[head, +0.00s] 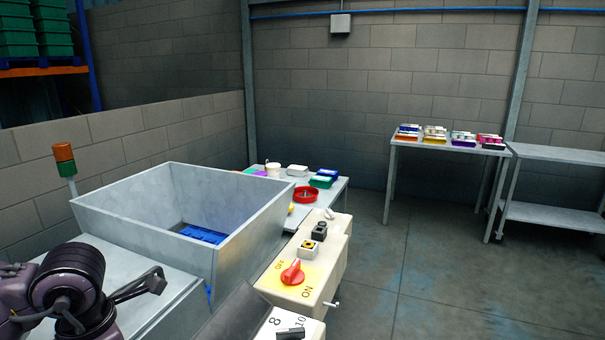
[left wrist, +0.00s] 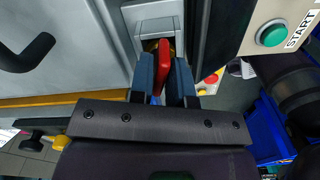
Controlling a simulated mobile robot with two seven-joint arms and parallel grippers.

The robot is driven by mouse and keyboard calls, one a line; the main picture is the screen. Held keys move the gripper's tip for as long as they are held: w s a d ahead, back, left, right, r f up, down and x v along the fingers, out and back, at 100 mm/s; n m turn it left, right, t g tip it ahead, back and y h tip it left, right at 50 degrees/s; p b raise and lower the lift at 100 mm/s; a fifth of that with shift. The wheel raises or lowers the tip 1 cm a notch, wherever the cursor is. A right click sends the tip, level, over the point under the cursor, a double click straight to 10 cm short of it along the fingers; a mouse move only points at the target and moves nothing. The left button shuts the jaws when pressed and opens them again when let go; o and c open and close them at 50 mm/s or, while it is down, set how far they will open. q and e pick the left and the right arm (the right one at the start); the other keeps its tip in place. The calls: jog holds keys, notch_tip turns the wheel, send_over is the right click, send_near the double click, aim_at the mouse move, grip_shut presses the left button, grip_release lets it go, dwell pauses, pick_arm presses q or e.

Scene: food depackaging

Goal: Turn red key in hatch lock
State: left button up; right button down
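In the left wrist view, the red key (left wrist: 164,60) stands in the hatch lock (left wrist: 154,22), a pale grey fitting on the grey metal hatch face (left wrist: 80,25). My left gripper (left wrist: 165,72) has its two blue-grey fingers on either side of the key. The fingers sit close together with the key filling most of the gap, so the gripper looks shut on it. The inside of the lock is hidden behind the key and fingers. In the head view, neither the key nor the left fingertips can be made out. My right gripper is not in view.
A black handle (left wrist: 30,52) sticks out left of the lock. A panel with a green START button (left wrist: 271,34) is at right. The head view shows an open grey hopper (head: 150,215), a red rotary switch (head: 292,272) and a far table (head: 400,143); floor at right is clear.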

pick_arm(q)
grip_shut()
jog(key=shift+n+p, duration=0.5)
jog(key=shift+n, duration=1.1)
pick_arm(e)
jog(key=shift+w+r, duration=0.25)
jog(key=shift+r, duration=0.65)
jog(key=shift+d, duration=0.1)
pick_arm(q)
jog(key=shift+n, duration=0.3)
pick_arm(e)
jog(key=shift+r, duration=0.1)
pick_arm(q)
jog(key=shift+n+p, duration=0.75)
jog(key=shift+n, duration=0.85)
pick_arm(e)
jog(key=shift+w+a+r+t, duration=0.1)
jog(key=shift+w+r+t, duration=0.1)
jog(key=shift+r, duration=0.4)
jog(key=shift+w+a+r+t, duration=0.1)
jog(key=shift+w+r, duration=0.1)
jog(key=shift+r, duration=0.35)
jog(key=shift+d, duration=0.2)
